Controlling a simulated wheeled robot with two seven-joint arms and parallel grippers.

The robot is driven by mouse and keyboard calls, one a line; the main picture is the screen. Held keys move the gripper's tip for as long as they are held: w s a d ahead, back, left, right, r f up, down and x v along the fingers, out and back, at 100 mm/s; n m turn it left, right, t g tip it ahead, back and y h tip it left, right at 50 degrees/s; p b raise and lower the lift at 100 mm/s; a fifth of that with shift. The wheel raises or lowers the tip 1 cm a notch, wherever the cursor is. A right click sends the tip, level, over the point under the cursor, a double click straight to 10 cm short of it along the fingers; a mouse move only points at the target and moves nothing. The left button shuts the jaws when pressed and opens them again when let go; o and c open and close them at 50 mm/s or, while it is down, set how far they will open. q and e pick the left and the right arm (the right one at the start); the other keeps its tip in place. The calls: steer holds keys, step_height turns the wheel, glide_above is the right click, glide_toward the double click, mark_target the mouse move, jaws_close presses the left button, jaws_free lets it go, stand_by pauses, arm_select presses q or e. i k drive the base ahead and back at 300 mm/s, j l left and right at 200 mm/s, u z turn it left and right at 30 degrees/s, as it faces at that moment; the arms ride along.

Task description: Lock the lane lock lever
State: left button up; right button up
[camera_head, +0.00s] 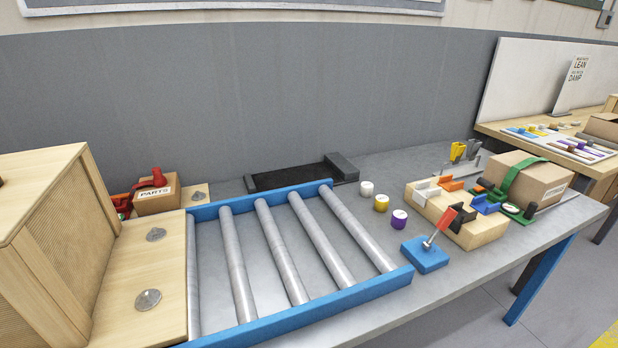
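The lane lock lever (440,228) is a silver rod with a flat red handle, set on a blue base block (425,255). It stands on the grey table just right of the front right corner of the blue roller lane (345,312). The lever is tilted, its red end leaning up and to the right. Neither of my grippers is in view, and nothing touches the lever.
A wooden block with coloured clamps (463,229) stands close behind the lever. White, yellow and purple cylinders (381,202) stand left of it. A strapped cardboard box (535,182) is at right. A wooden crate (50,240) stands at left. The table front near the lever is clear.

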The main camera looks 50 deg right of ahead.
mark_target(449, 214)
steer(key=z, duration=2.5)
